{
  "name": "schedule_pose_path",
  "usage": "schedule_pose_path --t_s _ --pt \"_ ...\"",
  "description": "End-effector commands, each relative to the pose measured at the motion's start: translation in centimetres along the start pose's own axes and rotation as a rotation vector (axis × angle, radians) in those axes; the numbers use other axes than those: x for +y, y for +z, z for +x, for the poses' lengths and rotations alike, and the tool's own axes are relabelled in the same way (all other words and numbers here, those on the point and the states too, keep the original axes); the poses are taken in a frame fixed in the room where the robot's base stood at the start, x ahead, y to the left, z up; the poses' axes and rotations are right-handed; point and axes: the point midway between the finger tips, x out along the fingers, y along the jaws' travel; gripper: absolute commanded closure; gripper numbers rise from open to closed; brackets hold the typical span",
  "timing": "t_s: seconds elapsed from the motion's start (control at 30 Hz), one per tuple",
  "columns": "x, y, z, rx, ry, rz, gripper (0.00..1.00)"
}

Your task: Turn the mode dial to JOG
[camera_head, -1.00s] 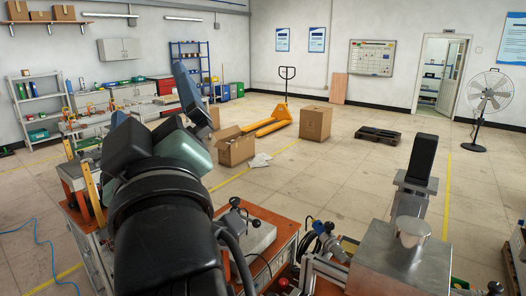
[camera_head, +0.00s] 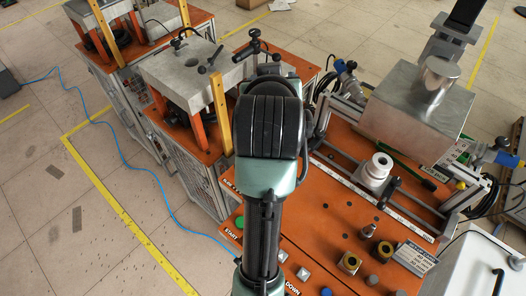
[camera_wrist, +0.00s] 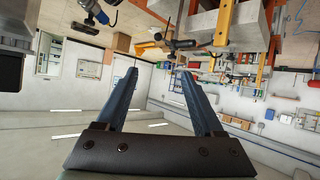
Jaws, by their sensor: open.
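The orange control panel (camera_head: 268,240) is at the bottom middle of the head view, partly covered by my arm. A green button (camera_head: 239,221) with a START label, a white button (camera_head: 303,274) and a blue button (camera_head: 326,291) near a DOWN label show on it. I cannot make out the mode dial or a JOG mark; it may be hidden by my arm or cut off by the frame. My gripper (camera_wrist: 158,72) shows in the wrist view with its two fingers apart and nothing between them. It points out at the room, away from the panel.
A white box (camera_head: 465,268) is at the bottom right. A blue cable (camera_head: 125,165) crosses the clear floor at the left.

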Motion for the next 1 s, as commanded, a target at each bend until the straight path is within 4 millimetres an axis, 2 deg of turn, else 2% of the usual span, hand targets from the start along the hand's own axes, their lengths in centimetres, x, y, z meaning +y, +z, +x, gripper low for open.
schedule_pose_path --t_s 0.03,0.1,0.2,0.3,0.4,0.53,0.8,1.0 --pt "-1.1 4.9 1.4 -0.186 -0.031 -0.023 0.31" --pt "-2.3 11.7 2.0 -0.429 -0.072 -0.053 0.31" --pt "-3.5 19.3 1.0 -0.714 -0.127 -0.089 0.31" --pt "-4.3 24.2 -0.8 -0.914 -0.169 -0.114 0.31" --pt "-4.6 26.6 -2.1 -1.024 -0.192 -0.126 0.31" --pt "-4.8 28.0 -2.4 -1.065 -0.201 -0.131 0.31" --pt "-5.1 30.9 -0.8 -1.067 -0.201 -0.13 0.31" --pt "-5.5 34.6 1.2 -1.064 -0.201 -0.13 0.31"
